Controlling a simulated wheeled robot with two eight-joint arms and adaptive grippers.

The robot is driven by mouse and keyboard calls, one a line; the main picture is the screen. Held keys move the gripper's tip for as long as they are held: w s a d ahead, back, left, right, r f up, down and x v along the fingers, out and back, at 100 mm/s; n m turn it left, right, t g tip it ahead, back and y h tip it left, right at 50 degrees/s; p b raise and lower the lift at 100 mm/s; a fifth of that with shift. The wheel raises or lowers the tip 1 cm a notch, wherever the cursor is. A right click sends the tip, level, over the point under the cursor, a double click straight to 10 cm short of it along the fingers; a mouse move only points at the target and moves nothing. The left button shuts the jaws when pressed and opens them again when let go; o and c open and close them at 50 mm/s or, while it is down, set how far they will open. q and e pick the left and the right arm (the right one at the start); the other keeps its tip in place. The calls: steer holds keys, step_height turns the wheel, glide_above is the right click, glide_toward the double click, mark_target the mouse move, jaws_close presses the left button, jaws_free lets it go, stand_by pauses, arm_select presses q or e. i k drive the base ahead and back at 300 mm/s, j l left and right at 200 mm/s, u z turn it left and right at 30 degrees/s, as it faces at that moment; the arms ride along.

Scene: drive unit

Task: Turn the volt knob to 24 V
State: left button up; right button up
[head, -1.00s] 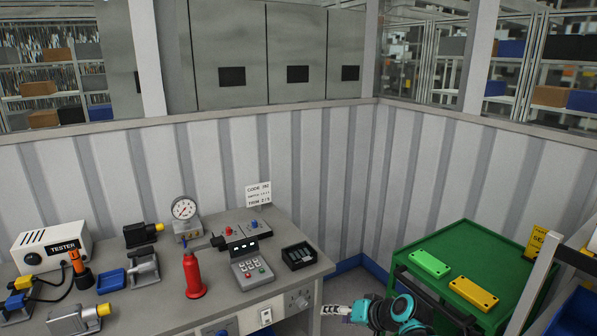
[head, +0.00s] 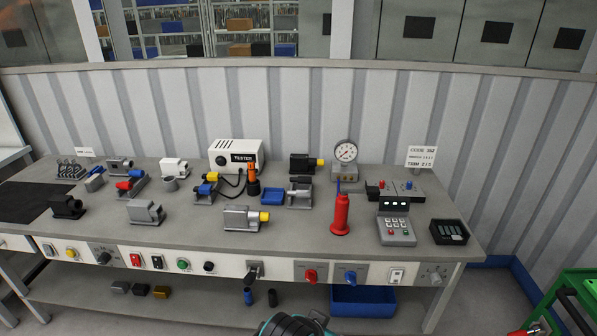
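Several knobs sit along the front panel of the bench (head: 400,240). A grey dial knob (head: 103,257) is at the left, a red knob (head: 310,275) and a blue knob (head: 350,277) are right of the middle, and a grey knob (head: 436,277) with marks around it is near the right end. The labels are too small to read, so I cannot tell which is the volt knob or where it points. A teal and black part of my arm shows at the bottom edge. Neither gripper can be made out.
On the bench top stand a white tester box (head: 236,153), a red bottle (head: 340,215), a gauge (head: 346,151), a keypad (head: 397,230) and several motor-like units. A blue bin (head: 362,301) is on the lower shelf. A green cart (head: 575,290) stands at the right.

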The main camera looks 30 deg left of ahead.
mark_target(104, 257)
steer(key=u, duration=2.6)
